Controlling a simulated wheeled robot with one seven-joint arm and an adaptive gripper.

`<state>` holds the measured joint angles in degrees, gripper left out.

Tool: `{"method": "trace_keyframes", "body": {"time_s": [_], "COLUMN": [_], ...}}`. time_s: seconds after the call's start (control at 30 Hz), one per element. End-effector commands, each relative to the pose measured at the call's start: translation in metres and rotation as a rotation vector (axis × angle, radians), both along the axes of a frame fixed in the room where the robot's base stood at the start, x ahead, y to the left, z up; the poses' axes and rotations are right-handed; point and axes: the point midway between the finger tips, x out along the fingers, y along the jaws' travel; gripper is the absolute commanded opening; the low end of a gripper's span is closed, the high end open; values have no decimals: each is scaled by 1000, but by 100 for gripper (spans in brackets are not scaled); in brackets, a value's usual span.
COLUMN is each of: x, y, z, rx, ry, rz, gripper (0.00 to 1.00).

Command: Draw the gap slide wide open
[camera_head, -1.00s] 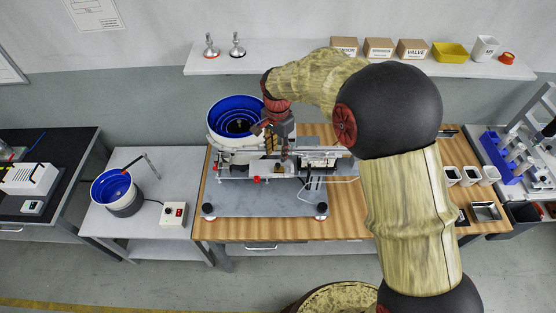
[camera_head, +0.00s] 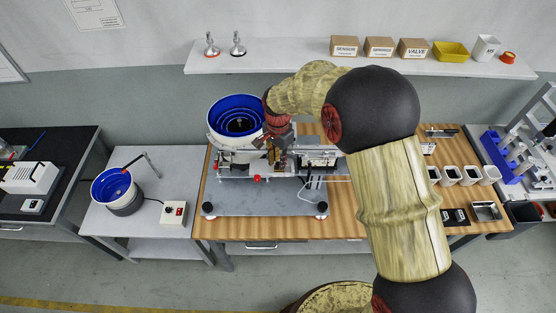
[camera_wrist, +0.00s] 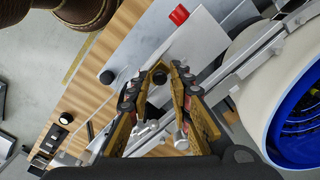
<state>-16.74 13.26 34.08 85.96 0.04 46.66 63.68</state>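My gripper (camera_head: 277,160) is over the front of the feeder station, just right of the blue-lined bowl. I cannot tell whether the fingers touch the knob. The metal rail assembly (camera_head: 317,157) extends to the right of my gripper, and its rail (camera_wrist: 232,78) runs diagonally in the wrist view. The gap slide cannot be picked out with certainty; my gripper hides part of the assembly.
The blue-lined bowl (camera_head: 237,117) stands close left of my gripper. Open bins (camera_head: 452,174) stand on the wooden bench at right. A shelf (camera_head: 290,64) runs behind.

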Motion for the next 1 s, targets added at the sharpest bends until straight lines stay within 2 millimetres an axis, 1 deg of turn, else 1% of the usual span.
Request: {"method": "trace_keyframes", "body": {"time_s": [0.03, 0.33, 0.9, 1.0], "x": [0, 0, 1, 1], "y": [0, 0, 0, 6], "z": [0, 0, 1, 1], "rx": [0, 0, 0, 0], "ry": [0, 0, -1, -1], "rz": [0, 0, 0, 2], "gripper": [16, 0, 0, 0]}}
